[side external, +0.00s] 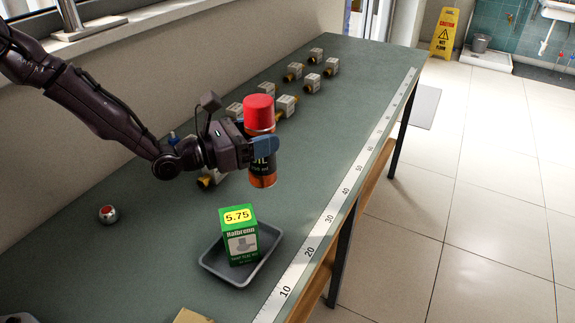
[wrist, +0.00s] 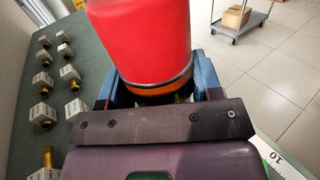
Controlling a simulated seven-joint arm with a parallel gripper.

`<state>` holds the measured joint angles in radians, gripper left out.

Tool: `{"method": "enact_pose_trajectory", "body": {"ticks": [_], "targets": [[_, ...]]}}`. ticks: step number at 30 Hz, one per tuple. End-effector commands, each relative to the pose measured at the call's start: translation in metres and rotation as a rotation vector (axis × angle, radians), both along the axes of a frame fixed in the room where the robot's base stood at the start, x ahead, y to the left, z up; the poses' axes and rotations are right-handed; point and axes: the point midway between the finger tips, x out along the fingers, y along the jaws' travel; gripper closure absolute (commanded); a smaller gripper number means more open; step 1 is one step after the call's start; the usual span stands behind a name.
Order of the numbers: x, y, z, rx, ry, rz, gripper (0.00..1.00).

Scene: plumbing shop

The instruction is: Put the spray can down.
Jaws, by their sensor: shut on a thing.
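The spray can (side external: 261,172) has a red cap, an orange body and a dark label band. It is upright in my gripper (side external: 264,146), which is shut around its middle. In the side view the can appears held above the green-grey bench (side external: 330,130), behind the green box. In the wrist view the red cap of the spray can (wrist: 140,40) fills the top centre, between the blue fingers of my gripper (wrist: 165,92). The lower part of the can is hidden there.
A green box (side external: 239,238) marked 5.75 stands in a grey tray (side external: 222,274) near the front. Several boxed brass fittings (side external: 312,82) stand toward the back. A red and silver ball-like item (side external: 107,214) is at left. A ruler strip (side external: 335,210) runs along the right edge.

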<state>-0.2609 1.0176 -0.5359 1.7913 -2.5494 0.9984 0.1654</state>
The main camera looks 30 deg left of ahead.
Motion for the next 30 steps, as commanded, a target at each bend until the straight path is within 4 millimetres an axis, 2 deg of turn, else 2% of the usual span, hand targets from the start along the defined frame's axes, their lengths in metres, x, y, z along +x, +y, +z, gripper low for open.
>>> {"method": "enact_pose_trajectory", "body": {"ticks": [3,6,12,19,24,30], "targets": [[0.025,-0.008,-0.012,-0.002,-0.002,0.000,0.73],[0.040,-0.013,-0.035,-0.001,0.002,0.000,0.73],[0.061,-0.018,-0.058,-0.001,-0.002,0.000,0.73],[0.070,-0.021,-0.071,-0.001,-0.001,0.000,0.73],[0.069,-0.021,-0.095,-0.001,0.001,0.000,0.73],[0.069,-0.020,-0.099,-0.002,-0.001,0.000,0.73]]}}
